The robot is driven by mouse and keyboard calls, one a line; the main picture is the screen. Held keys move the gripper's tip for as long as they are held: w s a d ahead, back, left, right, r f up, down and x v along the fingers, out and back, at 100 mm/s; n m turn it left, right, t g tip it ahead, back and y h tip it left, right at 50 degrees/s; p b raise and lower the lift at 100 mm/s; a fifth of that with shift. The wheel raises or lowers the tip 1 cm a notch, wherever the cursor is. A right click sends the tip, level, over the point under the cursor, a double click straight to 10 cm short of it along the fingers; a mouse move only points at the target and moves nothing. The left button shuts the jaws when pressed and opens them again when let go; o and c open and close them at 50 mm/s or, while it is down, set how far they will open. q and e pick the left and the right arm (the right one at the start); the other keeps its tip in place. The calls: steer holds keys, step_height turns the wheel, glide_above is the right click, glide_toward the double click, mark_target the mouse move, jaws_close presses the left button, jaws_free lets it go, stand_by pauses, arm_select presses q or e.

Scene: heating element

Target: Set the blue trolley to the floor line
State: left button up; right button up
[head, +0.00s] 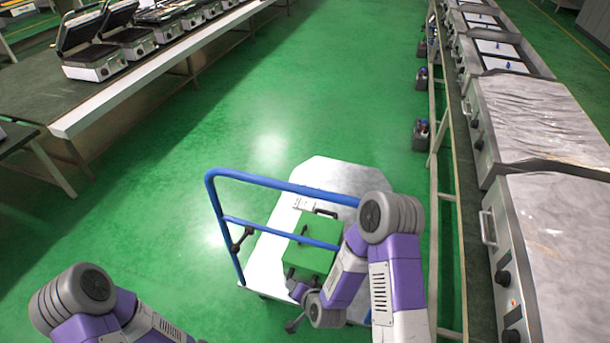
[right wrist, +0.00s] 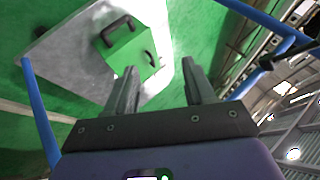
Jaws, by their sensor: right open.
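The blue trolley has a blue tubular handle (head: 265,181) and a pale flat deck (head: 335,175) standing on the green floor. A green box (head: 312,240) with dark handles sits on the deck, partly hidden by my right arm. In the right wrist view, my right gripper (right wrist: 159,68) is open with nothing between its fingers. The green box (right wrist: 128,50) and the deck (right wrist: 62,55) show beyond it, and blue handle tubes (right wrist: 40,120) pass on both sides. My left arm is at the lower left of the head view; its gripper is out of sight. No floor line shows clearly near the trolley.
A long bench (head: 110,104) with several grills stands at left. A row of steel appliances (head: 540,120) on a long frame runs close along the trolley's right. Small dark containers (head: 421,134) stand beside that frame. The green aisle (head: 300,90) ahead is clear.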

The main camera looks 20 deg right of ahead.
mark_target(300, 194)
steer(key=w+d+r+m+t+h+p, duration=0.1)
steer(key=w+r+m+t+h, duration=0.1)
steer(key=r, duration=0.7)
steer(key=w+d+r+m+t+h+p, duration=0.1)
steer(key=w+r+m+t+h+p, duration=0.1)
steer(key=r+m+t, duration=0.3)
steer(key=w+d+r+m+t+h+p, duration=0.1)
steer(key=w+r+m+t+p, duration=0.1)
steer(key=r, duration=1.2)
steer(key=shift+w+d+r+m+t+h, duration=0.15)
steer(key=shift+w+m+t+h, duration=0.25)
steer(key=shift+w+m+t, duration=0.65)
steer(key=p+x, duration=0.1)
steer(key=x, duration=0.6)
steer(key=shift+w, duration=0.1)
jaws_close()
